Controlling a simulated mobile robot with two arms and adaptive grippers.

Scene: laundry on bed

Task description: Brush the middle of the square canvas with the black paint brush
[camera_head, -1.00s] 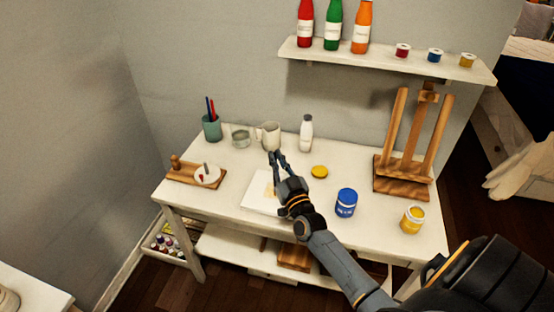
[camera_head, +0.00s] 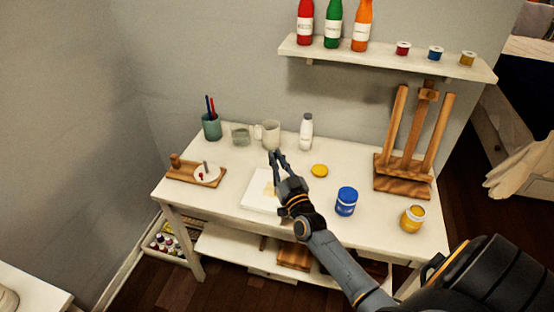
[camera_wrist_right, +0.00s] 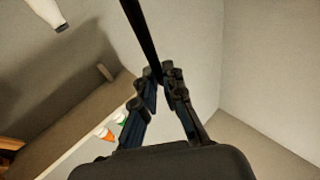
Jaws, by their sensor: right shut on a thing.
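The white square canvas (camera_head: 256,202) lies flat on the white table, with a small beige patch near its upper right, partly hidden by my right gripper. My right gripper (camera_head: 275,153) is above the table just past the canvas, its fingers pointing toward the white mug at the back. In the right wrist view its fingers (camera_wrist_right: 158,82) are shut on the black paint brush (camera_wrist_right: 141,35), a dark stick running up out of the frame. The brush cannot be made out in the head view. Its tip is not visible. My left gripper is not in view.
On the table (camera_head: 240,165) stand a cup of brushes (camera_head: 211,128), a glass jar (camera_head: 241,135), the mug (camera_head: 271,136), a white bottle (camera_head: 306,133), a blue jar (camera_head: 346,201), a yellow jar (camera_head: 412,219) and an easel (camera_head: 405,180).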

